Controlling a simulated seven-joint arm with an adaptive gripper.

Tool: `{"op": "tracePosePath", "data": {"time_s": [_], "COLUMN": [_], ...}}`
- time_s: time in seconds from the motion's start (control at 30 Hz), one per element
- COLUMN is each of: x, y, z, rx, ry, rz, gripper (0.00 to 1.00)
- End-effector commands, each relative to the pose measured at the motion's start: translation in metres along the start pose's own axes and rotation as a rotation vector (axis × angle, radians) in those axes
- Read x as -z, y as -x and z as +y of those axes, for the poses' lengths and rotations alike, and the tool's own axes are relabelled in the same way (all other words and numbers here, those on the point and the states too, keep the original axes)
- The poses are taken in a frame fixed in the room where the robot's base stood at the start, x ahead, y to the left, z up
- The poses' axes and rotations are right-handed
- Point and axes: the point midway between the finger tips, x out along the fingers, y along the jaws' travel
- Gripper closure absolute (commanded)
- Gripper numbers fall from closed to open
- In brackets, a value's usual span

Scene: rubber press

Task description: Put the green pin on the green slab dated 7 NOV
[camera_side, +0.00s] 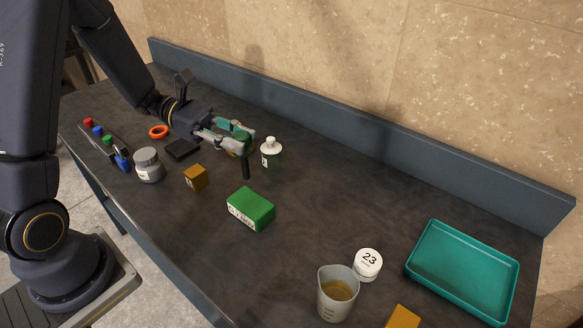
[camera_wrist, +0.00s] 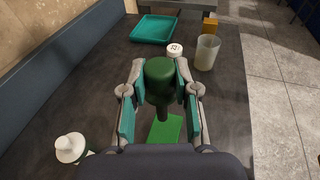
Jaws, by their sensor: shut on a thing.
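My gripper (camera_side: 240,142) is shut on the green pin (camera_side: 246,166), which hangs upright above the bench with its dark shaft pointing down. In the wrist view the pin's round dark green head (camera_wrist: 160,70) sits between the two teal-padded fingers of my gripper (camera_wrist: 160,88). The green slab (camera_side: 251,209) lies on the bench, in front of and apart from the pin in the side view. It has a white label on its near face, too small to read surely. In the wrist view the slab (camera_wrist: 166,132) shows beneath the pin, partly hidden by its shaft.
A white bottle (camera_side: 271,154) stands close beside my gripper. An orange block (camera_side: 196,177), grey jar (camera_side: 148,165), black block (camera_side: 182,149) and orange ring (camera_side: 158,131) lie left. A beaker (camera_side: 338,293), white jar (camera_side: 367,264) and teal tray (camera_side: 462,270) are right.

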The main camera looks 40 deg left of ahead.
Motion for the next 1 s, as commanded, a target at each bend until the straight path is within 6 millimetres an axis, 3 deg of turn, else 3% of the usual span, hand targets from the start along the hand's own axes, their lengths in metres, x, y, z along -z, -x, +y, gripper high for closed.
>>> {"op": "tracePosePath", "data": {"time_s": [0.1, 0.43, 0.87, 0.9, 1.0], "x": [0.021, 0.064, 0.072, 0.073, 0.072], "y": [-0.004, -0.012, -0.014, -0.014, -0.014], "z": [-0.001, -0.001, -0.001, -0.001, -0.001], "rx": [0.001, 0.002, 0.001, 0.001, 0.001], "ry": [0.006, 0.003, -0.001, -0.001, -0.001], "rz": [-0.007, -0.004, -0.003, -0.002, -0.002], "gripper": [1.0, 1.0, 1.0, 0.69, 0.58]}}
